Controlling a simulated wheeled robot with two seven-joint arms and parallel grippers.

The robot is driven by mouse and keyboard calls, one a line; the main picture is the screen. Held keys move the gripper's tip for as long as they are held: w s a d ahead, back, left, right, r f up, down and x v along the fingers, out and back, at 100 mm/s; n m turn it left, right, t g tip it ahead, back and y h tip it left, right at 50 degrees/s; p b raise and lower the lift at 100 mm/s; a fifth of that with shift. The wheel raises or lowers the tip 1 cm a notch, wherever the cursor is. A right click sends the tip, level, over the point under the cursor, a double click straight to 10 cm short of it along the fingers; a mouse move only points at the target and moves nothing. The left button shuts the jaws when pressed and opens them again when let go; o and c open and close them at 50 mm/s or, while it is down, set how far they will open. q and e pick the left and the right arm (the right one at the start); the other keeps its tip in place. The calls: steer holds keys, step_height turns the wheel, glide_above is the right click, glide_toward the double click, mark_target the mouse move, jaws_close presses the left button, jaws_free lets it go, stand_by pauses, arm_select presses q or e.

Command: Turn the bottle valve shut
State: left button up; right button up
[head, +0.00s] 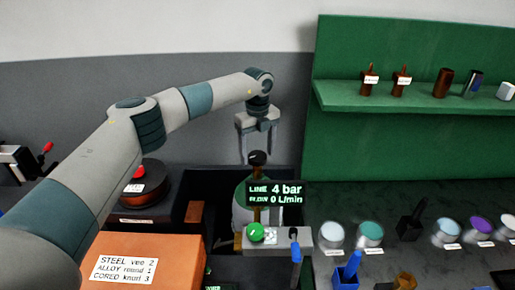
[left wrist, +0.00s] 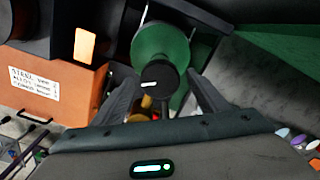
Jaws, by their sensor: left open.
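The bottle valve is a black round knob (head: 257,158) on top of a green and pale bottle (head: 241,205) in a dark bay. In the left wrist view the knob (left wrist: 158,78) carries a short white mark and hides part of the green bottle (left wrist: 160,45). My left gripper (head: 259,152) points down over the knob. Its fingers are open, and in the left wrist view (left wrist: 163,80) they stand on either side of the knob with gaps. I cannot tell whether the fingertips reach down beside it. My right gripper is in neither view.
A display (head: 274,194) reads line 4 bar, flow 0 L/min. Below it is a grey block with a green knob (head: 256,232) and a blue-handled lever (head: 295,248). An orange labelled box (head: 150,262) stands left. Green shelving (head: 412,97) and several round pots are right.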

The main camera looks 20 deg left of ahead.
arm_select(q)
steer(key=shift+f, duration=0.15)
steer(key=c, duration=1.1)
